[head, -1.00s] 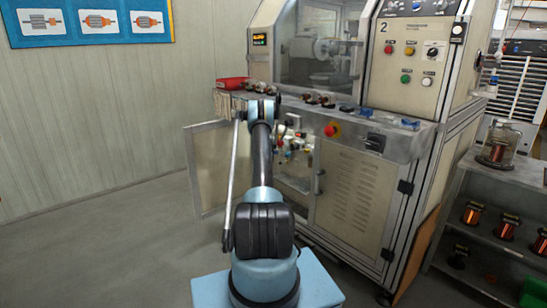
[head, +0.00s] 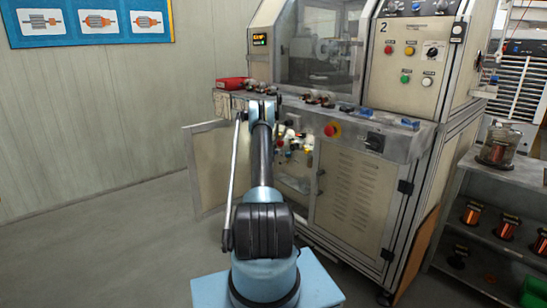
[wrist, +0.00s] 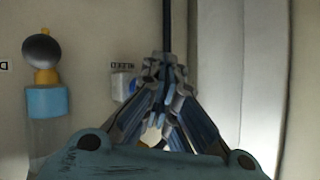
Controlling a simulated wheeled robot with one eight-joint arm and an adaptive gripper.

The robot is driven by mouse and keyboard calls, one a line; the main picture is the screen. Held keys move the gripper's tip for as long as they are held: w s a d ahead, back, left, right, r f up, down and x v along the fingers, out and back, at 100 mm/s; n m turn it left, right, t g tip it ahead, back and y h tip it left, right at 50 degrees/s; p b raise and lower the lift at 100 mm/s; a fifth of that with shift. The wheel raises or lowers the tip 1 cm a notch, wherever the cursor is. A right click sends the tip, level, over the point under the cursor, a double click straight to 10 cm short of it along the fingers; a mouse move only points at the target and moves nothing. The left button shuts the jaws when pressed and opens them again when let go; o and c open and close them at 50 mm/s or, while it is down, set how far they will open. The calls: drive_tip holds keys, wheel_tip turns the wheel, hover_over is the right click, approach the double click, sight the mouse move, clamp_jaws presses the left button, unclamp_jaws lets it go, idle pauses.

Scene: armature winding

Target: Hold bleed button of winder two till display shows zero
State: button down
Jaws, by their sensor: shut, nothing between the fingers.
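Winder two (head: 357,190) is the beige machine marked 2, with its lower left door (head: 205,165) open. Its small lit display (head: 260,39) shows yellow characters too small to read. In the wrist view, a label reading BLEED, turned in the picture, sits over a small white and blue block, the bleed button (wrist: 120,87). My gripper (wrist: 165,66) is shut and empty, its tips just right of this block. I cannot tell whether they touch it. In the head view my gripper is not clearly visible.
A clear bottle-like unit with a blue band (wrist: 47,101), yellow neck and dark knob stands left of the button. A pale upright edge (wrist: 222,70) is close on the right. The front shelf holds a red tray (head: 232,83); a red emergency knob (head: 332,130) sits below.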

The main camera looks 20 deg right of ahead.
drive_tip(key=shift+d, duration=0.1)
idle(0.6)
drive_tip(key=shift+w+d, duration=0.2)
drive_tip(key=shift+d, duration=0.1)
drive_tip(key=shift+w+d, duration=0.15)
drive_tip(key=shift+d, duration=0.4)
idle(4.2)
drive_tip(key=shift+a, duration=0.15)
idle(0.5)
drive_tip(key=shift+s+a, duration=0.35)
drive_tip(key=shift+a, duration=0.45)
drive_tip(key=shift+s+a, duration=0.25)
drive_tip(key=shift+a, duration=0.55)
drive_tip(key=shift+s+a, duration=0.3)
drive_tip(key=shift+a, duration=0.45)
drive_tip(key=shift+s+a, duration=0.25)
drive_tip(key=shift+a, duration=0.55)
